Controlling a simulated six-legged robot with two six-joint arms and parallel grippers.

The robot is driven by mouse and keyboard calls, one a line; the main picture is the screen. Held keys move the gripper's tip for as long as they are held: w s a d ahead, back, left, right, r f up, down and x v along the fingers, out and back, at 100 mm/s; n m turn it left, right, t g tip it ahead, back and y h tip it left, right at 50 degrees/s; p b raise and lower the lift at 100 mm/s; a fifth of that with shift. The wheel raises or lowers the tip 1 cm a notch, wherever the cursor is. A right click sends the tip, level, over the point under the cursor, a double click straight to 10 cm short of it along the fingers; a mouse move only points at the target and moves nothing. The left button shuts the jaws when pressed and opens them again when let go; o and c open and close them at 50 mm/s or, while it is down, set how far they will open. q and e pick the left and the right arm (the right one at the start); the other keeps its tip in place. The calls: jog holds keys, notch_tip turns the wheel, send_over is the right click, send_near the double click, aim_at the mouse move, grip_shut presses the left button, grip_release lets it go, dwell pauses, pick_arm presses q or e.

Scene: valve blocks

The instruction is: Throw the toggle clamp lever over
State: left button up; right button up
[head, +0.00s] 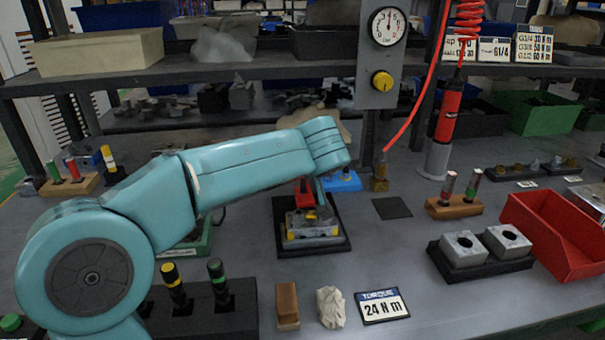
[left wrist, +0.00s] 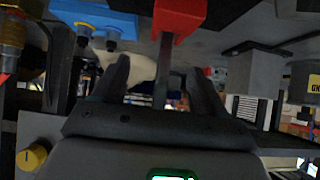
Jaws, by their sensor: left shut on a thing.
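The toggle clamp (head: 312,228) sits on a black base plate (head: 287,251) at the middle of the bench. Its red lever (head: 304,190) stands up and is partly hidden by my left arm. In the left wrist view the red lever grip (left wrist: 180,14) shows at the top, with a grey bar running from it between the fingers. My left gripper (head: 321,192) reaches down at the clamp. The left wrist view shows its two dark fingers (left wrist: 160,70) on either side of the lever, shut on it; the exact contact is hard to see. My right gripper is not in view.
A blue block (head: 343,182) stands just behind the clamp. A brown block (head: 287,304), a crumpled cloth (head: 331,307) and a 24 Nm sign (head: 382,306) lie in front. Grey valve blocks (head: 463,249) and a red bin (head: 556,240) are at right.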

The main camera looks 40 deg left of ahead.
pick_arm(q)
jog(key=shift+r, duration=0.1)
jog(key=o, duration=1.3)
jog(key=shift+o, duration=0.5)
jog(key=shift+s+d, duration=0.1)
jog(key=shift+d, duration=0.05)
jog(key=p+v, duration=0.3)
jog(key=v, duration=1.3)
jog(key=shift+s+d+r, duration=0.1)
